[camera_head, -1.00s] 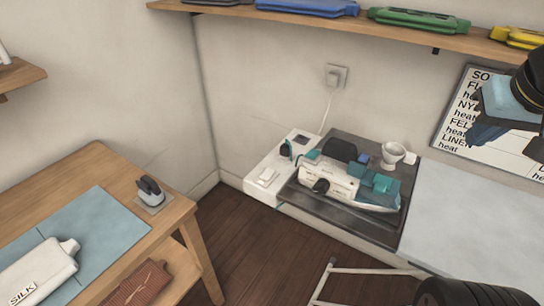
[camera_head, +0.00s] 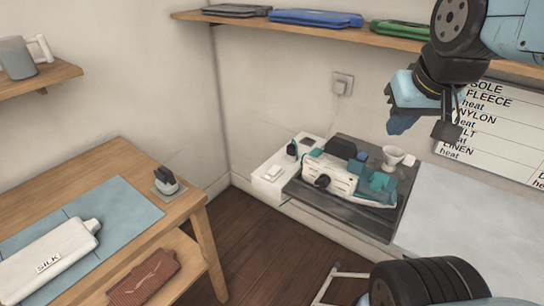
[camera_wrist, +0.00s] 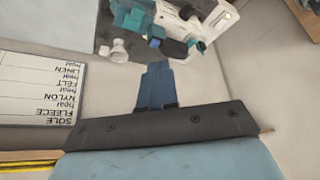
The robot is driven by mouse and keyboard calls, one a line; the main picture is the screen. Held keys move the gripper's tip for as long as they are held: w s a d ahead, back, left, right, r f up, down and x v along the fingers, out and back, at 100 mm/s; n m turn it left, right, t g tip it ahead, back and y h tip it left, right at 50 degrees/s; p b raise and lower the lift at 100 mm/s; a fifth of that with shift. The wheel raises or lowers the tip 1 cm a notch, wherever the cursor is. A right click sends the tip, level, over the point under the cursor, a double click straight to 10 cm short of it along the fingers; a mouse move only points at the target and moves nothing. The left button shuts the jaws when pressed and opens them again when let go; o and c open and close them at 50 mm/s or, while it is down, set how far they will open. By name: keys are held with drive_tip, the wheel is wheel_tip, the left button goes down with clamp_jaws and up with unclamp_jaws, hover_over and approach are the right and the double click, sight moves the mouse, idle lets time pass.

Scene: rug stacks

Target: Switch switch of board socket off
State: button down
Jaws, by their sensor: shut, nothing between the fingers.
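The board socket (camera_head: 262,186) is a long white block at the left end of the dark board by the wall. A pale rocker switch (camera_head: 272,172) sits near its front end, and a dark plug with a teal edge (camera_head: 291,148) stands farther back. I cannot tell the rocker's position. In the wrist view the white socket block (camera_wrist: 222,18) shows upside down at the top, partly cut off. My gripper (camera_head: 401,127) is shut and empty, in the air right of and above the socket. Its blue fingers (camera_wrist: 156,70) show together in the wrist view.
A white and teal iron-like machine (camera_head: 345,180) and a small white cup (camera_head: 393,157) stand on the dark board (camera_head: 340,221), right of the socket. A shelf (camera_head: 360,45) runs above. A wooden table (camera_head: 122,155) stands left. Open floor lies between.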

drive_tip(key=shift+w+a, duration=0.1)
drive_tip(key=n+g+h, duration=0.2)
drive_tip(key=n+g, duration=0.1)
drive_tip(key=n, duration=0.7)
hover_over(277, 168)
drive_tip(key=s+a, duration=0.2)
drive_tip(key=s, duration=0.1)
wheel_tip(277, 168, down, 14)
drive_tip(key=shift+s+a+f, duration=0.1)
drive_tip(key=shift+a+f, duration=0.05)
drive_tip(key=shift+f, duration=0.1)
drive_tip(key=x, duration=1.4)
